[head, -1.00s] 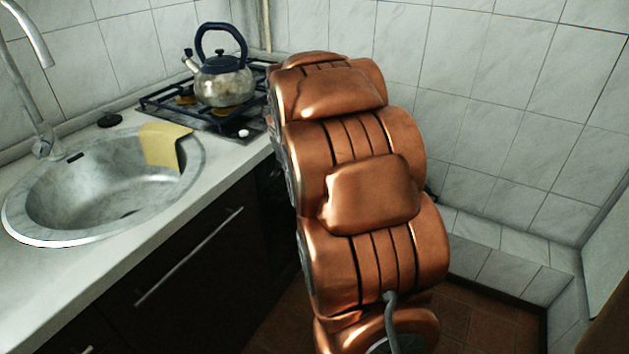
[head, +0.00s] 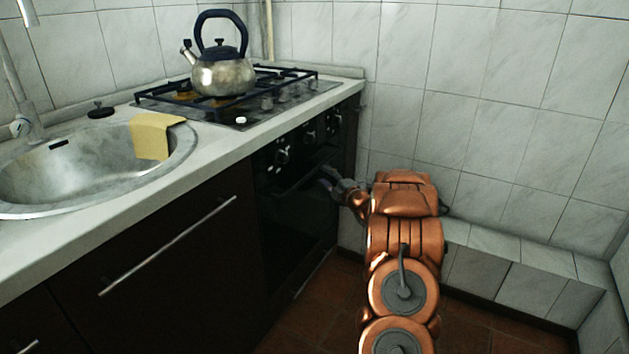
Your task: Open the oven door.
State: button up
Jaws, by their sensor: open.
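The oven (head: 290,215) is built into the dark counter front below the hob, with a row of knobs (head: 310,137) along its top. Its dark door looks shut, with a handle bar (head: 297,184) across its upper part. My gripper (head: 329,181) is at the upper right part of the door, close to the handle. It is open. It is small and dark here, and I cannot tell whether it touches the handle or has it between the fingers. My copper arm stands to the right of the oven and hides none of the door's left part.
A metal kettle (head: 223,70) stands on the gas hob (head: 262,100). A sink (head: 90,165) with a yellow cloth (head: 153,136) is at the left. A cabinet with a long handle (head: 170,245) adjoins the oven. A low tiled ledge (head: 530,285) runs along the right wall. Brown floor shows before the oven.

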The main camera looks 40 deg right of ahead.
aim_at(316, 170)
jog(key=shift+n+t+y, duration=0.4)
jog(key=shift+n+t, duration=0.3)
jog(key=shift+d+f+b+x, duration=0.1)
jog(key=shift+f+b+x, duration=0.25)
jog(key=shift+x, duration=0.7)
jog(key=shift+d+f+b+x, duration=0.15)
jog(key=shift+b+x, duration=0.25)
jog(key=shift+x, duration=0.7)
jog(key=shift+f+b+x, duration=0.25)
jog(key=shift+b+x, duration=0.15)
jog(key=shift+x, duration=0.65)
jog(key=shift+w, duration=0.1)
grip_shut()
